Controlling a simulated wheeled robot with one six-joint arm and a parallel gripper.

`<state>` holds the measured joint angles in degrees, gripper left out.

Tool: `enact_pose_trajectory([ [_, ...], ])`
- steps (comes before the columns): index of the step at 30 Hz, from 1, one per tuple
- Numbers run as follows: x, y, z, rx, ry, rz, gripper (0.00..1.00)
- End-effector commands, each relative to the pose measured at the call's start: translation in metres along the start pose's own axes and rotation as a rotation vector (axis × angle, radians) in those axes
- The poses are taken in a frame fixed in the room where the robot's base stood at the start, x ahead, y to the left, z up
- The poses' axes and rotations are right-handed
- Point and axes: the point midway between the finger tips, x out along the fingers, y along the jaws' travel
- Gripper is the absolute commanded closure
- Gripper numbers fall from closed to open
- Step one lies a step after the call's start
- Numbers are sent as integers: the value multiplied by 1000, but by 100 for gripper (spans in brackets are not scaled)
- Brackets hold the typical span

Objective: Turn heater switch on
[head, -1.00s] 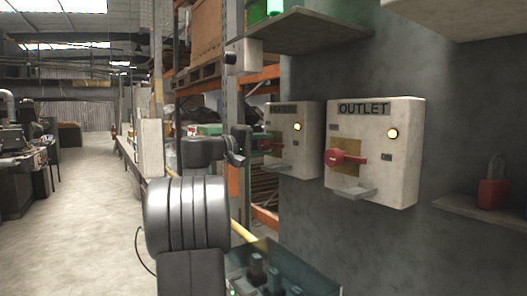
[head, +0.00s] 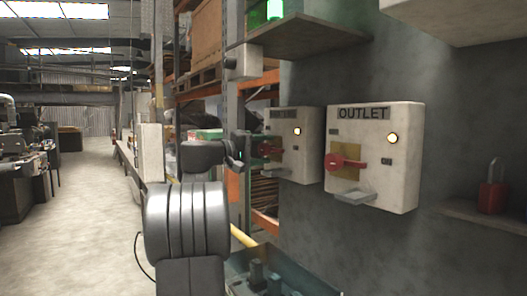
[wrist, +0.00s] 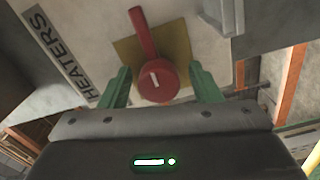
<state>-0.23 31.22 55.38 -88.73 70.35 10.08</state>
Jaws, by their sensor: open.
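The heater box (head: 305,160) is a pale wall box left of the outlet box. Its label (wrist: 62,52) reads HEATERS in the wrist view. Its red rotary switch (wrist: 157,78) sits on a yellowish plate, and its lever points to the top of the wrist view. In the head view the switch (head: 272,150) is partly hidden by my wrist. My gripper (wrist: 160,82) is open, with one green finger on each side of the round red knob. I cannot tell whether either finger touches it. A lit lamp (head: 297,131) shows on the box.
The outlet box (head: 373,185) with its own red switch (head: 345,162) hangs just right. A shelf (head: 310,35) juts out above, and a red padlock (head: 492,195) stands on a ledge at right. A bin (head: 285,262) lies below. Open floor (head: 80,220) extends left.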

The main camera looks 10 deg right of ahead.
Motion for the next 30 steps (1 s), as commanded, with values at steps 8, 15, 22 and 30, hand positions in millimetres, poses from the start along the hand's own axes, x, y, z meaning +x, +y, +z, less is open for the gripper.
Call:
enact_pose_trajectory([
  [8,-44,0,-1,1,5,-1,43],
  [15,-99,0,-1,-1,5,-1,43],
  [22,-130,0,0,0,2,-1,43],
  [30,-137,0,0,0,0,0,43],
])
